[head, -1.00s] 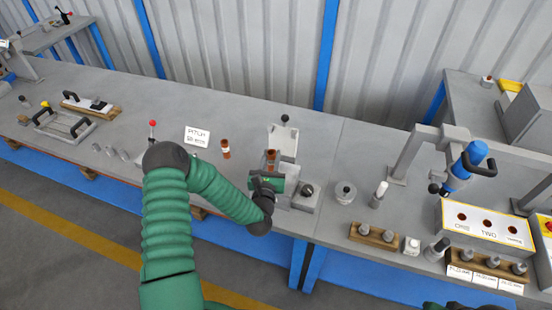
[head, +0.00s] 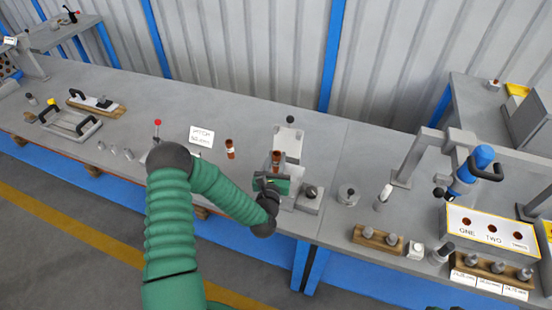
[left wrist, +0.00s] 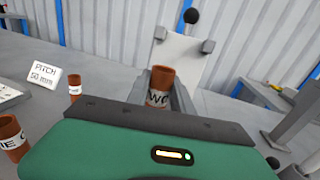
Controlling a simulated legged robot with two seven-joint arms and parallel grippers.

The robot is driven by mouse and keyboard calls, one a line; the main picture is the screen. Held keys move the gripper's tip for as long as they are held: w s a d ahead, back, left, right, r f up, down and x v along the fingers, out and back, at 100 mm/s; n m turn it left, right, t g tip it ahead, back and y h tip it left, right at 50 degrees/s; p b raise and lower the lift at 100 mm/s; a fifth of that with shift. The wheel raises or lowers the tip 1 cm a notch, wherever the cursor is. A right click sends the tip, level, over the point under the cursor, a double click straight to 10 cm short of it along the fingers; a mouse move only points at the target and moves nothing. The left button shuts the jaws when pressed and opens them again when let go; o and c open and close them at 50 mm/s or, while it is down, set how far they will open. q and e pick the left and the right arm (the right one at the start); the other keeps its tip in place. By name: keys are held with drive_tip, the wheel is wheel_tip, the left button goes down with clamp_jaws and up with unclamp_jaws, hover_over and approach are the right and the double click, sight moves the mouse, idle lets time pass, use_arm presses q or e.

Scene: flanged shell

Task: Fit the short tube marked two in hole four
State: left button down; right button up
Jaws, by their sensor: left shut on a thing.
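My left gripper (head: 274,178) is shut on a short brown tube (head: 276,158) with a white band. In the left wrist view this tube (left wrist: 160,86) stands upright between the grey fingers, and its partly hidden band seems to read TWO. It is in front of a grey plate fixture (head: 288,142) with a black ball knob. Whether the tube touches the fixture cannot be told. A second brown tube (head: 230,149) stands to the left, apart from the gripper. A third tube (left wrist: 11,138) shows at the left wrist view's lower left edge. I cannot make out a hole marked four. My right gripper is not in view.
A block with a black knob (head: 310,194) sits just right of my gripper.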

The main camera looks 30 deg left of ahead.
use_arm(q)
drive_tip(key=shift+d+r, duration=0.1)
drive_tip(key=shift+d, duration=0.45)
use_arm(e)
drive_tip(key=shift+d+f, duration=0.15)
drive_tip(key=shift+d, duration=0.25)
use_arm(q)
drive_tip(key=shift+a, duration=0.15)
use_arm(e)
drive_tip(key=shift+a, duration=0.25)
use_arm(q)
drive_tip(key=shift+f, duration=0.2)
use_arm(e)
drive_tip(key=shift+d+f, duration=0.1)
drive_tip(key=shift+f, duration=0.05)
use_arm(q)
drive_tip(key=shift+f+b, duration=0.3)
drive_tip(key=shift+b, duration=0.2)
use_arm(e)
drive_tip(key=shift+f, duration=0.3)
use_arm(q)
drive_tip(key=shift+f+b, duration=0.4)
drive_tip(key=shift+f, duration=0.05)
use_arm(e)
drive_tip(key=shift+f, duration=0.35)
